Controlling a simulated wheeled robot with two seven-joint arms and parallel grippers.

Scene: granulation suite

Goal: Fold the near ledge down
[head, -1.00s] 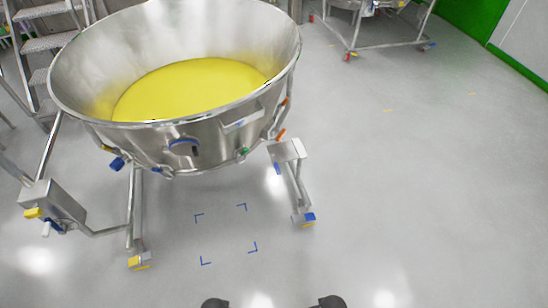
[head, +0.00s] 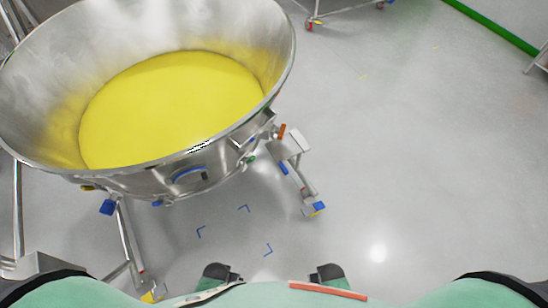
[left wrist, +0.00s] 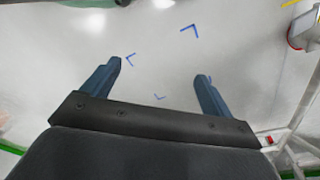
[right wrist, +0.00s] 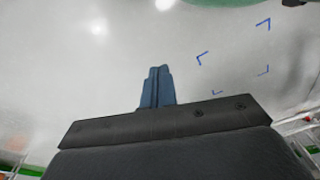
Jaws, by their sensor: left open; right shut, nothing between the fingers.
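A steel bowl (head: 150,180) full of yellow powder stands on a wheeled frame at the left of the head view. A narrow metal ledge (head: 254,130) seems to sit on its near right side, just under the rim, seen almost edge-on; I cannot tell its fold angle. My left gripper (left wrist: 160,71) is open and empty over bare floor in the left wrist view. My right gripper (right wrist: 159,70) is shut with nothing in it, also over floor, in the right wrist view. Neither gripper shows in the head view, and neither touches the bowl.
A blue handle (head: 190,175) and an orange lever (head: 282,131) stick out from the bowl's side. A frame leg with a caster (head: 313,209) stands at its right. Blue corner marks (head: 244,208) lie on the floor.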

